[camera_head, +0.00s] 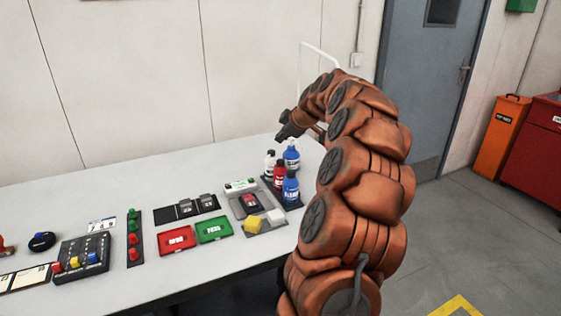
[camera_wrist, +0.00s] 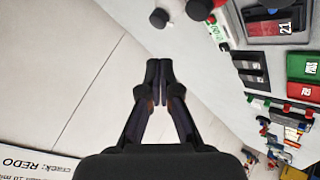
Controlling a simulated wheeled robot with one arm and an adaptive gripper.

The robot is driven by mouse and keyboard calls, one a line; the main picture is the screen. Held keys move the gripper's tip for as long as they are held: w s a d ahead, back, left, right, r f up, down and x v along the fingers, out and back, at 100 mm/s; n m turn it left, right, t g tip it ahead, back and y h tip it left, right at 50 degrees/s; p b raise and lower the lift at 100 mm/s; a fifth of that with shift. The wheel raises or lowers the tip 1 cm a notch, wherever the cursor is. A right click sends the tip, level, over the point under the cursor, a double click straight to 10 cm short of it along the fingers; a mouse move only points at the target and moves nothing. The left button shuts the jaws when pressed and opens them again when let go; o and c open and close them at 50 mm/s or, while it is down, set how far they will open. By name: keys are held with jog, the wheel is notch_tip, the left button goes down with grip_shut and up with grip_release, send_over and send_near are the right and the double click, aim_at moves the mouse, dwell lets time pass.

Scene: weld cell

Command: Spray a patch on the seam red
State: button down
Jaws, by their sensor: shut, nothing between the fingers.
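My gripper (camera_head: 288,132) is shut and empty, above the bottles at the table's back right. It also shows shut in the wrist view (camera_wrist: 159,80). A red bottle (camera_head: 280,177) stands upright between a white bottle (camera_head: 269,165) with a dark top and a blue bottle (camera_head: 290,188). A blue spray bottle (camera_head: 291,156) stands behind them. I cannot make out the seam for certain.
The table's back strip is clear.

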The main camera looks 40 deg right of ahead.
notch_tip(320, 180, up, 5)
jog(key=p, duration=0.7)
jog(key=shift+f, duration=0.2)
jog(key=shift+f+p, duration=0.3)
jog(key=shift+p, duration=0.1)
jog(key=shift+f, duration=0.2)
send_over(281, 161)
notch_tip(281, 161, down, 7)
jog(key=shift+s+b, duration=0.1)
jog(key=shift+b, duration=0.3)
jog(key=shift+f+b, duration=0.8)
